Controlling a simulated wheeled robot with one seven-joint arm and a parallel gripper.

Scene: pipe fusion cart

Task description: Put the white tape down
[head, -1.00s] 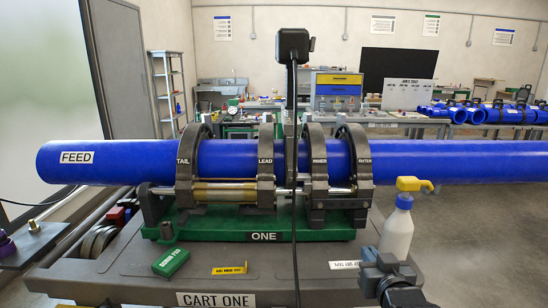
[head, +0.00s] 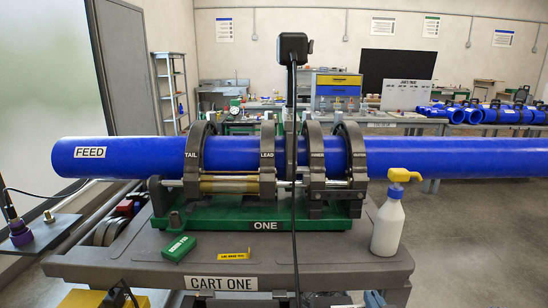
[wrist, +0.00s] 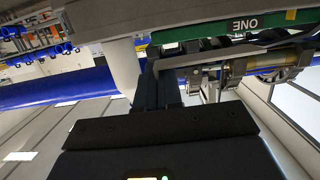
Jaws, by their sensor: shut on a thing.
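My gripper shows in the wrist view (wrist: 158,78), its dark fingers close together and shut on one end of a thin pale bar, which looks like the white tape (wrist: 205,58) seen nearly edge-on. The tape runs right from the fingertips in this view. In the head view only a bit of my gripper (head: 373,299) shows at the bottom edge, by the cart's front right. A white sliver left of it may be the tape, mostly cut off by the frame. I cannot tell whether the tape touches anything.
Cart one (head: 120,262) carries the green-based clamp with a long blue pipe (head: 120,157). A white spray bottle (head: 387,228) stands at the right front corner. A green block (head: 179,248) and a yellow tag (head: 233,254) lie at the front. The deck between tag and bottle is bare.

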